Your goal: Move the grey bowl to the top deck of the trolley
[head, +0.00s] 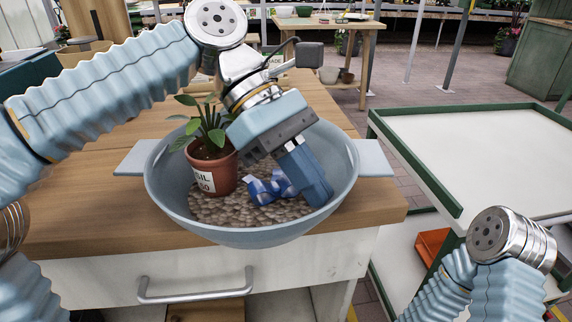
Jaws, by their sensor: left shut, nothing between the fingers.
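The grey bowl (258,236), wide and bluish-grey with a flat handle on each side, stands on the wooden counter (80,220). In it are pebbles (225,208), a potted basil plant (212,170) at the left and a small blue-and-white object (265,190) near the middle. My left gripper (312,190) is shut and empty, pointing down inside the bowl's right part, by the inner wall; I cannot tell whether it touches. The trolley (440,190) is at the right, with a green-rimmed, pale top deck that looks bare. Only part of my right arm shows, at the lower right; its gripper is out of view.
An orange box (432,245) sits on the trolley's lower deck. A narrow gap of paved floor separates counter and trolley. A drawer with a metal handle (195,290) is below the bowl. A wooden table (335,25) with pots stands behind.

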